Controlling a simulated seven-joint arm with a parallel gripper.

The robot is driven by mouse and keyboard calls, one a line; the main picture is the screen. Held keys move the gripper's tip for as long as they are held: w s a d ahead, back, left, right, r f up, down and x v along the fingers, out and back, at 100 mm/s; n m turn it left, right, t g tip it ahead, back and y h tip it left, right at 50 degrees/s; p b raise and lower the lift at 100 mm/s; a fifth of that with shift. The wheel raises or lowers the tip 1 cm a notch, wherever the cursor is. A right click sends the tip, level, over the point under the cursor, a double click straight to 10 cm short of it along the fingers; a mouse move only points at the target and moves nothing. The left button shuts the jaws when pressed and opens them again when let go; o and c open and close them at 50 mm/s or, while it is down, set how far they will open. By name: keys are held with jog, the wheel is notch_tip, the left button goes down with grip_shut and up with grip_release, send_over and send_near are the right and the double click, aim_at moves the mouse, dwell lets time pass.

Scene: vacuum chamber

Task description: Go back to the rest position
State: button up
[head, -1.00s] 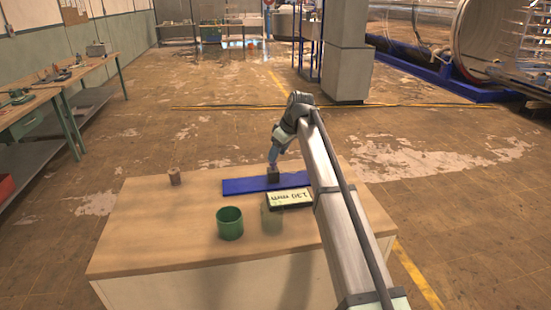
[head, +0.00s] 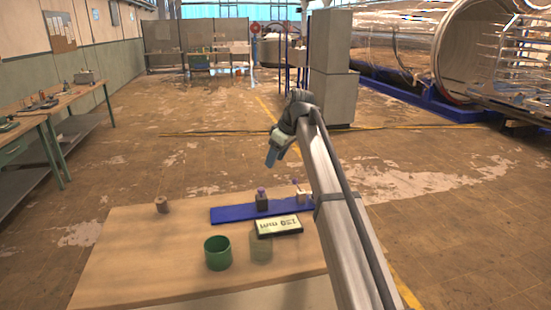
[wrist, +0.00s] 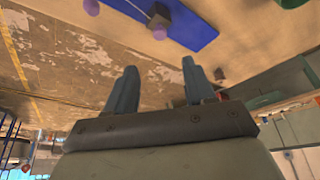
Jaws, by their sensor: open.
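My gripper (head: 271,157) is in the air above and beyond the table's far edge in the head view. In the wrist view its two fingers (wrist: 158,92) stand wide apart with nothing between them. On the table, a blue strip (head: 228,214) carries a dark block with a purple knob (head: 262,202) and a pale block with a purple knob (head: 302,195) near its right end. The gripper is apart from both. The wrist view shows the blue strip (wrist: 200,35), the dark block (wrist: 180,20) and purple knobs at the top.
The wooden table (head: 130,260) also holds a green cup (head: 218,253), a see-through greenish jar (head: 261,248), a display reading about 130 mm (head: 279,226) and a small brown cylinder (head: 162,205). A workbench (head: 60,105) stands at the left. The air around the gripper is clear.

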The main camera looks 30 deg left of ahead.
jog(key=w+d+f+m, duration=0.3)
jog(key=d+f, duration=0.5)
jog(key=d, duration=0.6)
jog(key=w+d+f+m+t+h, duration=0.1)
jog(key=w+d+f+m, duration=0.1)
jog(key=d+f, duration=0.9)
jog(key=w+d+f+m, duration=0.3)
jog(key=d+f, duration=0.1)
jog(key=d, duration=1.3)
jog(key=s+d+f+m+g+h, duration=0.15)
jog(key=s+d+f, duration=0.35)
jog(key=f, duration=0.6)
jog(key=s+d+f+m+g, duration=0.1)
jog(key=s+d+f+m, duration=0.1)
jog(key=s+f, duration=0.65)
jog(key=s+d+f+m+g+h, duration=0.15)
jog(key=s+d+f, duration=0.3)
jog(key=f, duration=0.75)
jog(key=s+d+f+m+g, duration=0.1)
jog(key=s+f, duration=0.4)
jog(key=s, duration=0.6)
jog(key=s+d+f+m+g, duration=0.1)
jog(key=s+d+f, duration=0.3)
jog(key=s, duration=0.8)
jog(key=s+d+f+m+g, duration=0.1)
jog(key=s+d+f+m, duration=0.2)
jog(key=s+f, duration=0.4)
jog(key=s, duration=0.5)
jog(key=shift+d+g, duration=0.2)
jog(key=shift+g, duration=0.2)
